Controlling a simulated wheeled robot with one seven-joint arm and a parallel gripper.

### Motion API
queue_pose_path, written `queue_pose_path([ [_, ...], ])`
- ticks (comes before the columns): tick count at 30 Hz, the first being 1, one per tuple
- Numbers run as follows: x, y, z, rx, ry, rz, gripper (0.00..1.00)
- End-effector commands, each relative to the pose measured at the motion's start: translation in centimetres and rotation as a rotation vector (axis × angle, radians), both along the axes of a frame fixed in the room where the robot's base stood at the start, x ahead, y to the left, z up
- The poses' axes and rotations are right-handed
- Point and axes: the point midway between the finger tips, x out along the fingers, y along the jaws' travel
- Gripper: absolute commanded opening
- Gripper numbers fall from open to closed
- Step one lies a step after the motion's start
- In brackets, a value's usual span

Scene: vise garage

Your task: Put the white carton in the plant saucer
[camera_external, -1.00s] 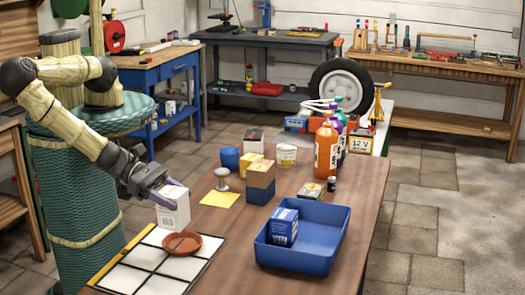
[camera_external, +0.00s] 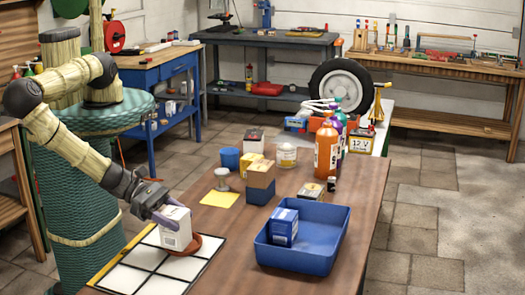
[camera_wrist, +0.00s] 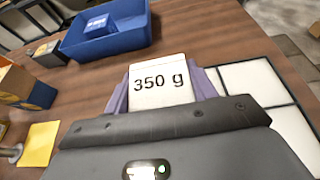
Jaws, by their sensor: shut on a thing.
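The white carton (camera_external: 175,228) is held in my gripper (camera_external: 172,212), whose purple fingers are shut on its top sides. In the wrist view the carton's top (camera_wrist: 161,82) reads "350 g" between the two fingers. The terracotta plant saucer (camera_external: 208,244) lies on the gridded white mat. The carton stands over the saucer in the outside view and hides much of it; I cannot tell whether its base touches the saucer. The saucer is hidden in the wrist view.
A blue tray (camera_external: 334,249) with a blue box (camera_external: 284,227) in it stands to the right. The tabletop between mat and tray is clear.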

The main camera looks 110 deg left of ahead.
Motion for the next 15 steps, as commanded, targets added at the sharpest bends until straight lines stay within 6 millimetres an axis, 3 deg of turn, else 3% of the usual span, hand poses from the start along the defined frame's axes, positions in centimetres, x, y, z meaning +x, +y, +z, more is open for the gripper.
queue_pose_path([
  [15,0.0,0.0,-1.1,0.0,0.0,0.0,0.23],
])
